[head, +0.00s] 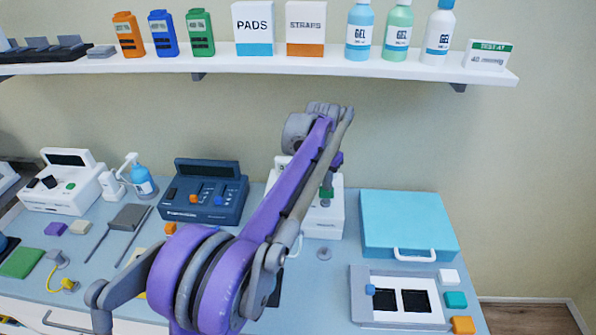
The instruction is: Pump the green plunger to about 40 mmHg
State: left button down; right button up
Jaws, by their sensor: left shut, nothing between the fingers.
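A white pump unit (332,222) stands at the back of the blue-grey table, partly hidden behind my purple arm. Its green plunger (326,194) shows as a small green patch on top of the unit. My left gripper (326,183) points down at the plunger from above, with its fingers shut and empty. Its tips look at or very near the plunger top; I cannot tell whether they touch. The pump's pressure reading is hidden behind my arm. My right gripper is out of view.
A card reading "TEST AT 40" (488,55) stands on the wall shelf (250,66). A dark blue console (203,190) is left of the pump. A turquoise case (408,222) and a grey tray (360,310) with black pads are right. Several small items lie left.

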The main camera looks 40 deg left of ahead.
pick_arm(q)
jog(key=shift+f+b, duration=0.65)
jog(key=shift+f, duration=0.75)
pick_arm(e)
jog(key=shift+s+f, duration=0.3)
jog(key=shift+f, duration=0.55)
pick_arm(q)
jog(key=shift+r+p, duration=1.25)
jog(key=shift+r, duration=0.8)
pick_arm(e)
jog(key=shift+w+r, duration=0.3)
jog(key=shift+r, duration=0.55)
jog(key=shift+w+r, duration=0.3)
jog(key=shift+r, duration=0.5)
pick_arm(q)
jog(key=shift+r, duration=0.55)
jog(key=shift+w+r+p, duration=0.1)
jog(key=shift+r+p, duration=1.15)
jog(key=shift+r, duration=0.8)
jog(key=shift+f, duration=0.1)
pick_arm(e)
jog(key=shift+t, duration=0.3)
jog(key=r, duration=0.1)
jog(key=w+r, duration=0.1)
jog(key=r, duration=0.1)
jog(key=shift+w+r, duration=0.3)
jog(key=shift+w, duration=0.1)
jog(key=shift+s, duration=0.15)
pick_arm(q)
jog(key=shift+d, duration=0.1)
